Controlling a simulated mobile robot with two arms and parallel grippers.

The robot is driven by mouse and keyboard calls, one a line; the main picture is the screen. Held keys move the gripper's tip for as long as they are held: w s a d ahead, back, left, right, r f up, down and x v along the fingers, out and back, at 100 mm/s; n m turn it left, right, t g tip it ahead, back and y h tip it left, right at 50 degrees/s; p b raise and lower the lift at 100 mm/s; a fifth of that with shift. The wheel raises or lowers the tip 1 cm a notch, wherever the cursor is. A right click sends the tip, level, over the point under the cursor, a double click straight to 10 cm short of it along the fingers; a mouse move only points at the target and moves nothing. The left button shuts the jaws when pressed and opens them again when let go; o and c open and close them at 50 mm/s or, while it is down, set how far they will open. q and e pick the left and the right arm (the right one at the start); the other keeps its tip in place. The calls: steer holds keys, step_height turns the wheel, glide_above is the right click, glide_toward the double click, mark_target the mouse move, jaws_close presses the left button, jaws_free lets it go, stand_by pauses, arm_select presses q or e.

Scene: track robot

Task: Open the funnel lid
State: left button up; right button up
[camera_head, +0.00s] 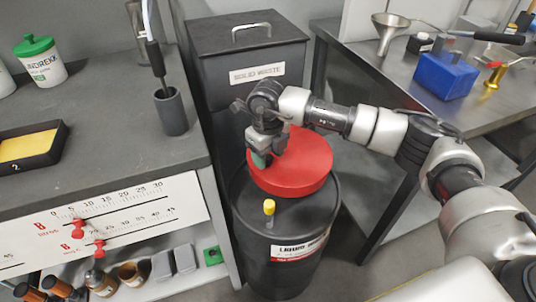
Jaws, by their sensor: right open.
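The round red funnel lid (305,172) lies on top of a dark drum (290,225) labelled as liquid waste. It looks closed, nearly level. My right gripper (262,158) comes in from the right and points down at the lid's far left edge. Its jaws are open. The wrist hides part of that edge, so I cannot tell whether the fingers touch the lid. My left gripper is not in view.
A dark solid waste bin (215,60) stands behind the drum. A yellow cap (269,207) sticks up from the drum top. A grey bench (100,130) is on the left. A metal table (400,75) with a blue box (445,77) and a funnel (388,28) is on the right.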

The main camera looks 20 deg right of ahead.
steer(key=shift+f, duration=0.2)
steer(key=shift+c, duration=0.3)
jaws_close()
steer(key=shift+r, duration=0.15)
